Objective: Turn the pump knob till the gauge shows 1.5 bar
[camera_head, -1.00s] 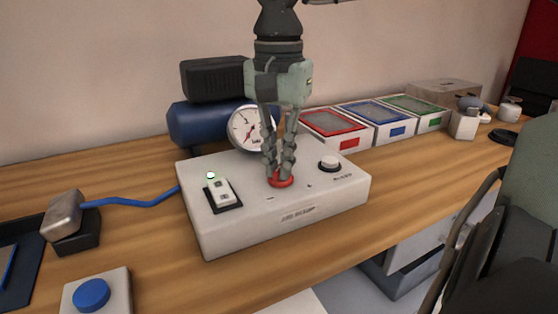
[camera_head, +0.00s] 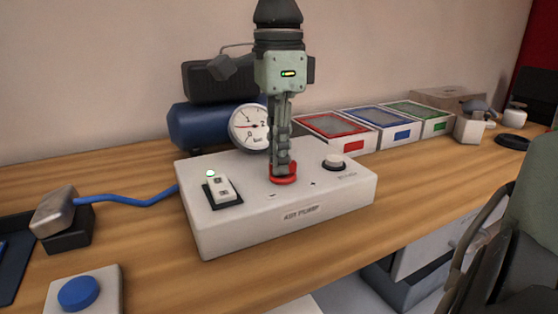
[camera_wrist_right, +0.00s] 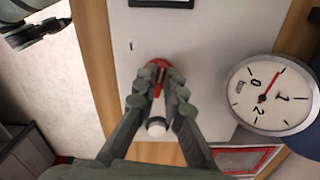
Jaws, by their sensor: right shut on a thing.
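The pump box (camera_head: 225,235) is light grey and stands on the bench. Its red knob (camera_head: 284,180) is on top, near the middle. My right gripper (camera_head: 281,168) points straight down and is shut on the knob; the wrist view shows the fingertips (camera_wrist_right: 160,86) on both sides of the knob (camera_wrist_right: 160,68), partly hiding it. The round white gauge (camera_head: 249,128) stands behind the box, its right edge close behind the fingers. In the wrist view the gauge's (camera_wrist_right: 268,95) red needle points between 0 and 1, roughly midway. A dark jointed part, perhaps my left gripper, shows at upper left there.
A white rocker switch (camera_head: 222,188) with a lit green lamp and a white button (camera_head: 333,161) flank the knob. A blue tank (camera_head: 195,125) stands behind. Red, blue and green lidded boxes (camera_head: 338,130) stand at back right. The bench in front of the pump is clear.

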